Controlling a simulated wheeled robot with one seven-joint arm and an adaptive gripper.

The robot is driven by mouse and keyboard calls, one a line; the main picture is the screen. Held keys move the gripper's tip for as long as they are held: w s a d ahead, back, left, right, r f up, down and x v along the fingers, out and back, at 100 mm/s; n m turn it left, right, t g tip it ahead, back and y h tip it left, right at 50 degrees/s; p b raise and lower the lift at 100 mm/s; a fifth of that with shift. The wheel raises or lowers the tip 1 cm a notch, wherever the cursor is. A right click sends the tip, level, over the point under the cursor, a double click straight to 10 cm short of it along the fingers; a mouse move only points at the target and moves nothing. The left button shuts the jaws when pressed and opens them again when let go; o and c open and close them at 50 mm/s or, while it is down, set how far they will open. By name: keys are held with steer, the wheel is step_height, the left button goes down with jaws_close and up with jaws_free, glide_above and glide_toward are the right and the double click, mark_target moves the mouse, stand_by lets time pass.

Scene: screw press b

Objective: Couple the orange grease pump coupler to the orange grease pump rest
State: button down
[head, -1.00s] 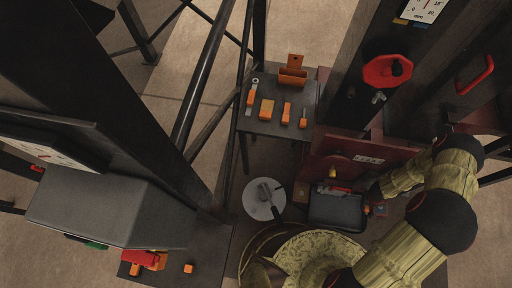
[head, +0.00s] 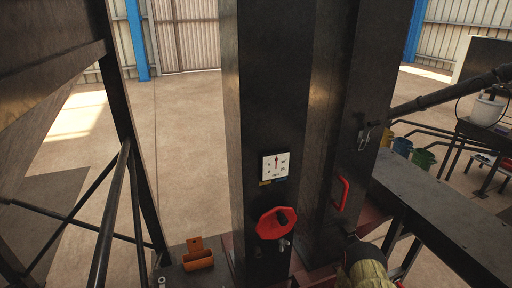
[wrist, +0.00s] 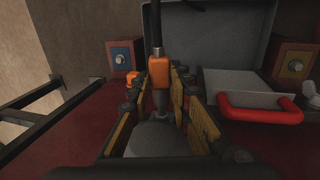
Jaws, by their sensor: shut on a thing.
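In the wrist view my gripper (wrist: 160,78) is shut on the orange grease pump coupler (wrist: 158,67). The coupler is an orange block with a dark hose or rod rising from its top and a grey metal neck below, between the fingers. A small orange piece (wrist: 132,78) shows just left of the fingers; I cannot tell whether it is the grease pump rest. In the head view my gripper and the coupler are out of frame; only part of my arm shows at the bottom.
In the head view a red handwheel (head: 275,223) projects from the black press column (head: 268,110).

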steer(key=shift+s+d, duration=0.15)
steer(key=shift+s, duration=0.3)
steer(key=shift+s+d, duration=0.3)
steer(key=shift+s, duration=0.45)
steer(key=shift+w+a, duration=0.25)
steer(key=shift+w, duration=0.45)
steer(key=shift+w+a, duration=0.25)
steer(key=shift+w, duration=0.45)
steer(key=shift+w+a, duration=0.25)
steer(key=shift+w, duration=0.45)
steer(key=shift+s, duration=0.1)
